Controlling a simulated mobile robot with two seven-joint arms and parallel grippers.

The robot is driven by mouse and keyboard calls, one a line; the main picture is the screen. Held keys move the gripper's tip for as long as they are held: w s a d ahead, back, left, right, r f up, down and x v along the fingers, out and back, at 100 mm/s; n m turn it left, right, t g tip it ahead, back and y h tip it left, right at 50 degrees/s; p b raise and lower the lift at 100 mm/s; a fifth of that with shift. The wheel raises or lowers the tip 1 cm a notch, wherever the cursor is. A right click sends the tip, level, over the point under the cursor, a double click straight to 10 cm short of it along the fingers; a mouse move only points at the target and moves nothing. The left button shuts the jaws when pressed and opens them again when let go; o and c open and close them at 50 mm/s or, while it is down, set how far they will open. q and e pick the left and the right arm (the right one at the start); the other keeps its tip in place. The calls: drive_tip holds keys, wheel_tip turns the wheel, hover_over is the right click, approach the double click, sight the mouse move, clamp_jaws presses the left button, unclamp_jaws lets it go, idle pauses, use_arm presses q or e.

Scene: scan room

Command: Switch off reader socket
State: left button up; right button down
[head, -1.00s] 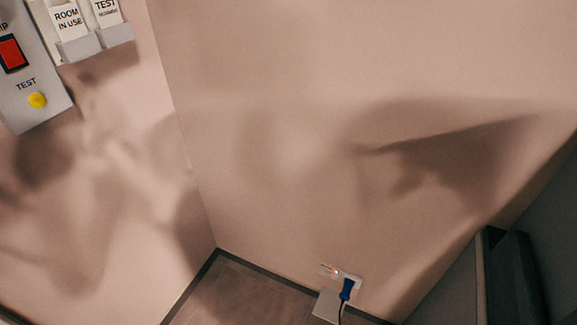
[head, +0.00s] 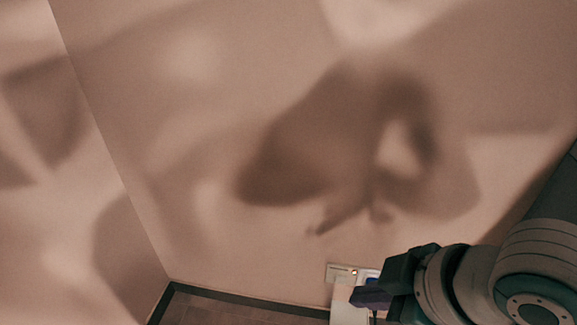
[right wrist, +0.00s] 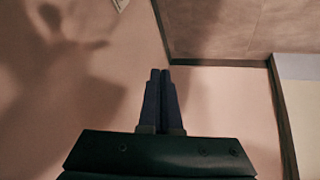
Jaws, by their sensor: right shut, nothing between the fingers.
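The reader socket (head: 339,272) is a pale plate low on the wall, with a small lit orange light near its switch. A blue plug (head: 371,280) sits at its right part, mostly hidden behind my right gripper. My right gripper (head: 356,297) is shut and empty, in front of the socket's lower right in the head view. I cannot tell whether it touches anything. In the right wrist view its two dark fingers (right wrist: 160,74) are together with nothing between them. My left gripper is out of view.
A pale box or panel (head: 344,313) is below the socket, partly hidden by my gripper. A dark skirting strip (head: 240,299) runs along the wall's foot to the corner. Large shadows fall on the bare wall. A pale object (right wrist: 120,4) is cut off at the right wrist view's top edge.

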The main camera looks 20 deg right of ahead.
drive_tip(key=w+d+f+b, duration=0.2)
drive_tip(key=d+f+b, duration=0.1)
drive_tip(key=f+b, duration=0.3)
drive_tip(key=w+d+f+n+t+b, duration=0.1)
drive_tip(key=w+d+f+b, duration=0.1)
drive_tip(key=f+b, duration=0.4)
drive_tip(key=w+d+f+n+b, duration=0.1)
drive_tip(key=w+d+f+b, duration=0.1)
drive_tip(key=d+f+b, duration=0.2)
wheel_tip(320, 180, down, 7)
drive_tip(key=b, duration=0.3)
drive_tip(key=shift+w+f+t+h, duration=0.2)
drive_tip(key=shift+w+t+h, duration=0.05)
drive_tip(key=shift+t+h, duration=0.15)
drive_tip(key=shift+d, duration=0.1)
drive_tip(key=b, duration=1.8)
approach(341, 279)
drive_tip(key=s+a+x, duration=0.1)
drive_tip(key=x, duration=0.6)
drive_tip(key=shift+w+a+f, duration=0.1)
